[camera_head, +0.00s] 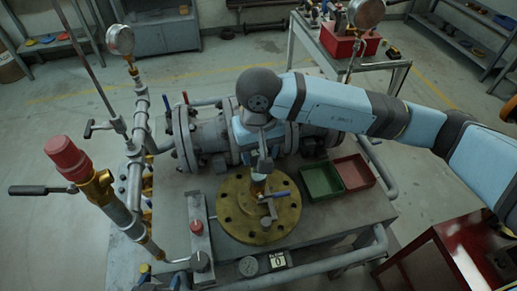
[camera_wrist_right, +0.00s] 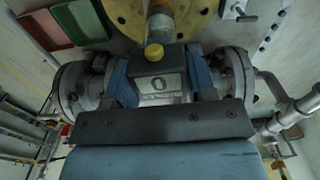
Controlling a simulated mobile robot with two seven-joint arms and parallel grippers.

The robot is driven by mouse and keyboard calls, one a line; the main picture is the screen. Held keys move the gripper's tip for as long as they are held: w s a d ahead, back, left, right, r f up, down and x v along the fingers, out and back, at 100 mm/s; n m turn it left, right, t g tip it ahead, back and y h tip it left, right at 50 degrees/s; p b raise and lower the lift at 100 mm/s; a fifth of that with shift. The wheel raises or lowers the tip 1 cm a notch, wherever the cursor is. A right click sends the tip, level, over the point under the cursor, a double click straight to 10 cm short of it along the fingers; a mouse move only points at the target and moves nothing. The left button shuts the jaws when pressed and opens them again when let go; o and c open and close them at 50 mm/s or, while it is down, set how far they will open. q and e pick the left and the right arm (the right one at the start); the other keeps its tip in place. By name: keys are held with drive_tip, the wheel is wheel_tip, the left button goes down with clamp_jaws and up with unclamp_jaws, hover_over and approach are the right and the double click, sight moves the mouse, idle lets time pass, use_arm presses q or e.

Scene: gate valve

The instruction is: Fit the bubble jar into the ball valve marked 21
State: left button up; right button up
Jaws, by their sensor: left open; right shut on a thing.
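My right gripper (camera_head: 262,158) reaches down over the round brass flange (camera_head: 232,212). Below the gripper, a small pale and amber piece (camera_head: 258,184) stands above a valve with a blue lever (camera_head: 274,195) on the flange. The gap or contact between them is too small to tell. I cannot read 21 anywhere. My left gripper is not in view.
Green (camera_head: 321,182) and red (camera_head: 354,172) trays lie right of the flange. A large grey pipe valve (camera_head: 210,135) runs behind it. A red-capped brass fitting (camera_head: 67,158) and gauge pipes rise at left.

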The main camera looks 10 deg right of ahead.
drive_tip(key=shift+f+b, duration=0.3)
drive_tip(key=shift+b, duration=0.25)
drive_tip(key=shift+f+b, duration=0.1)
drive_tip(key=shift+b, duration=0.3)
drive_tip(key=shift+s, duration=0.1)
drive_tip(key=o, duration=1.5)
drive_tip(key=shift+r+p, duration=0.65)
drive_tip(key=shift+r, duration=3.3)
drive_tip(key=shift+r+p, duration=0.1)
drive_tip(key=shift+p, duration=0.2)
